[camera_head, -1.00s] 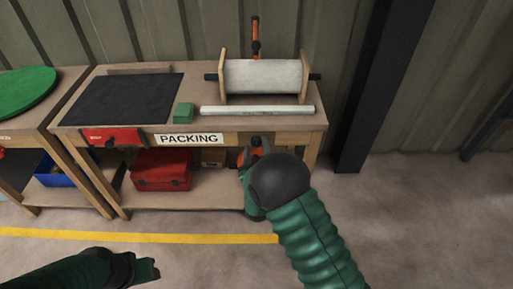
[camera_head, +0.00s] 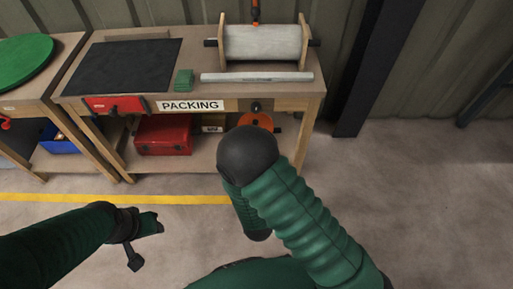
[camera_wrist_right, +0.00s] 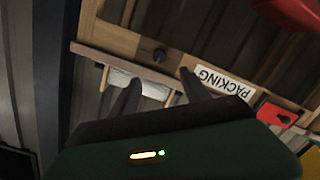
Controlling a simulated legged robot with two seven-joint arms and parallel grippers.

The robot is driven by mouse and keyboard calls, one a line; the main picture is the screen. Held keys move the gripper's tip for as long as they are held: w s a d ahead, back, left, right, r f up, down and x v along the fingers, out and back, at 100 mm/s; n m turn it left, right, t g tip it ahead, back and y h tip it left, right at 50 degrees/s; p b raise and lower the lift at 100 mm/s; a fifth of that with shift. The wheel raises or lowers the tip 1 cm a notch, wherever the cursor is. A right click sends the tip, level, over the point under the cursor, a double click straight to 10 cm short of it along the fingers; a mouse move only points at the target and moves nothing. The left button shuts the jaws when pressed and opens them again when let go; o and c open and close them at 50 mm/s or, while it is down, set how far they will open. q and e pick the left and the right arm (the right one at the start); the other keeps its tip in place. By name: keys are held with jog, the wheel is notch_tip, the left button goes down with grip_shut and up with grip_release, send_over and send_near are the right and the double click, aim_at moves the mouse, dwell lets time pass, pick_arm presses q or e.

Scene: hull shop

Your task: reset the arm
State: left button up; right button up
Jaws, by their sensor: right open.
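My right arm (camera_head: 305,215) reaches in from the lower right in the head view, its dark rounded joint (camera_head: 248,150) in front of the packing bench. A short green link below that joint points downward. The right gripper is not visible in the head view. In the right wrist view the right gripper (camera_wrist_right: 158,78) shows two dark fingers spread apart with nothing held between them. My left arm (camera_head: 60,240) comes in from the left, low over the floor. The left gripper (camera_head: 145,235) is small and dark at its end, and its jaw opening is unclear.
The packing bench (camera_head: 290,95) carries a white roll (camera_head: 262,43), a black mat (camera_head: 122,66) and a green block (camera_head: 184,79). A red toolbox (camera_head: 163,135) sits on its lower shelf. A dark post (camera_head: 362,80) stands right. The floor at right is clear.

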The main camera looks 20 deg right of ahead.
jog(key=shift+s+a, duration=0.1)
jog(key=shift+s, duration=0.25)
jog(key=s+d+r+m+g+y, duration=0.1)
jog(key=s+d+m+g+y, duration=0.35)
jog(key=s+g, duration=0.95)
jog(key=w+p+v, duration=0.2)
jog(key=p+v, duration=1.2)
jog(key=w+r+p+v, duration=0.1)
jog(key=w+p+v, duration=0.1)
jog(key=p+v, duration=1.2)
jog(key=shift+w+d+n+p, duration=0.2)
jog(key=shift+d+n+p, duration=0.15)
jog(key=shift+d, duration=0.15)
